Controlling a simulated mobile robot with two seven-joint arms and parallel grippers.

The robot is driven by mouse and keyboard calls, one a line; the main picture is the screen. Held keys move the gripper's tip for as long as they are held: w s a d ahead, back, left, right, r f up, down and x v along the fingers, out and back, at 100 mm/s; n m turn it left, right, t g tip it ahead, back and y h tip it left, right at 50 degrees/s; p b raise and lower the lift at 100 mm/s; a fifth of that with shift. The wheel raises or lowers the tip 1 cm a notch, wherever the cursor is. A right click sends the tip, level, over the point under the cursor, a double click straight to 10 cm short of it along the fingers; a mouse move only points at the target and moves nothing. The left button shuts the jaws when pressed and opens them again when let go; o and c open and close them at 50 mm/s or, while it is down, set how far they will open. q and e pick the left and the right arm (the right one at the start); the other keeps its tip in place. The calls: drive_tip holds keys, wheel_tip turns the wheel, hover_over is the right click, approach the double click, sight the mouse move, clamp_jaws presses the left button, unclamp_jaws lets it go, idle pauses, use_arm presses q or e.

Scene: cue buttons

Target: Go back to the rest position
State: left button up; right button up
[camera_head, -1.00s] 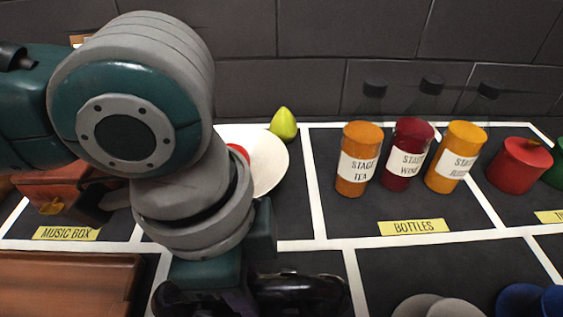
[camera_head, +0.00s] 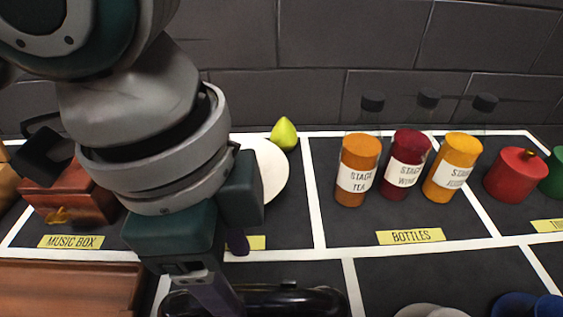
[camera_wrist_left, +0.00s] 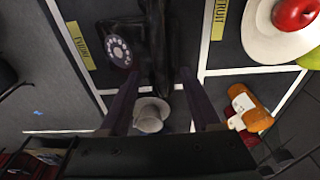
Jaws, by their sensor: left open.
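My left arm comes in from the upper left in the head view. My right gripper is not in view.
A red music box (camera_head: 70,195) stands left of my wrist. A white plate (camera_head: 272,172) and a green pear (camera_head: 284,134) are behind it. Three labelled bottles (camera_head: 402,172) and a red pot (camera_head: 515,174) stand right. A dark brick wall (camera_head: 400,50) closes the back.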

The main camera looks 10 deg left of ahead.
use_arm(q)
drive_tip(key=s+d+r+n+t+h+p, duration=0.25)
drive_tip(key=d+r+n+p, duration=0.2)
drive_tip(key=r, duration=0.35)
drive_tip(key=s+a+f+n+y+p, duration=0.1)
drive_tip(key=s+a+n+y+p, duration=0.2)
drive_tip(key=a, duration=0.4)
drive_tip(key=s+a+n+y+p, duration=0.1)
drive_tip(key=s+a+n, duration=0.2)
drive_tip(key=a+n, duration=0.35)
wheel_tip(320, 180, up, 37)
drive_tip(key=m+p, duration=0.1)
drive_tip(key=p, duration=3.7)
drive_tip(key=shift+w+a+r+t, duration=0.15)
drive_tip(key=shift+w+a+t, duration=0.15)
drive_tip(key=shift+a+t, duration=0.05)
drive_tip(key=shift+s, duration=0.1)
